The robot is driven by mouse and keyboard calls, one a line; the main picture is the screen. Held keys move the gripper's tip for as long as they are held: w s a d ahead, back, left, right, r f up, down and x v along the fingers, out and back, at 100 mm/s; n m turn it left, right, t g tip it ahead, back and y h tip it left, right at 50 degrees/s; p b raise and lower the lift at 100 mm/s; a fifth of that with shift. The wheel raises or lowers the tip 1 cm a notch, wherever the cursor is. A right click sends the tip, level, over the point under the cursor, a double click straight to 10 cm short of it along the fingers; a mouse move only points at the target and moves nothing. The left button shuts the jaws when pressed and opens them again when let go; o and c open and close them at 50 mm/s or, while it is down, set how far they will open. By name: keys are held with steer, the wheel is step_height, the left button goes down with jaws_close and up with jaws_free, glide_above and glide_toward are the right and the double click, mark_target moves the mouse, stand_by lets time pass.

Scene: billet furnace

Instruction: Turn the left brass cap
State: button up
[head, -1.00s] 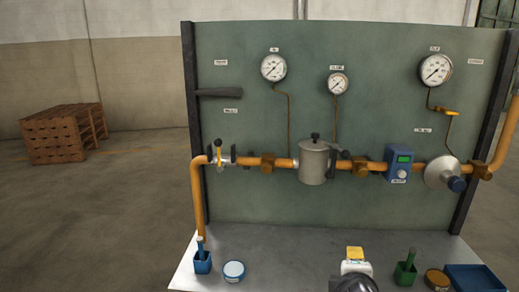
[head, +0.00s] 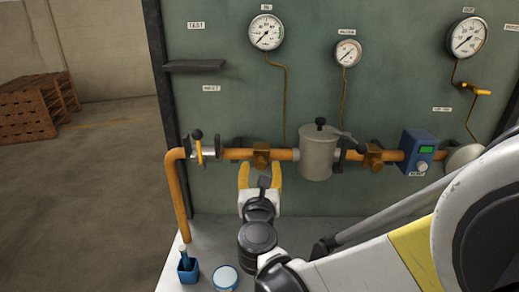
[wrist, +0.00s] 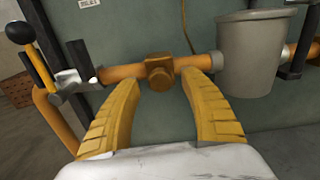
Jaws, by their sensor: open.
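The left brass cap (head: 261,154) is a small brass-brown block on the orange pipe, below the left gauge. In the wrist view the cap (wrist: 159,73) is ahead, centred between my fingertips, with its blunt face toward me. My gripper (head: 260,168) is open and empty, with two yellow fingers pointing up at the pipe, just below the cap in the head view. In the wrist view my gripper (wrist: 163,84) has a finger on each side of the line to the cap; I see no contact. A second brass cap (head: 373,157) sits farther right.
A valve with a black-knobbed lever (head: 198,146) is left of the cap. A grey pot-shaped housing (head: 319,153) stands close to its right. The green panel (head: 225,110) is behind the pipe.

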steer(key=shift+w, duration=1.45)
jaws_close()
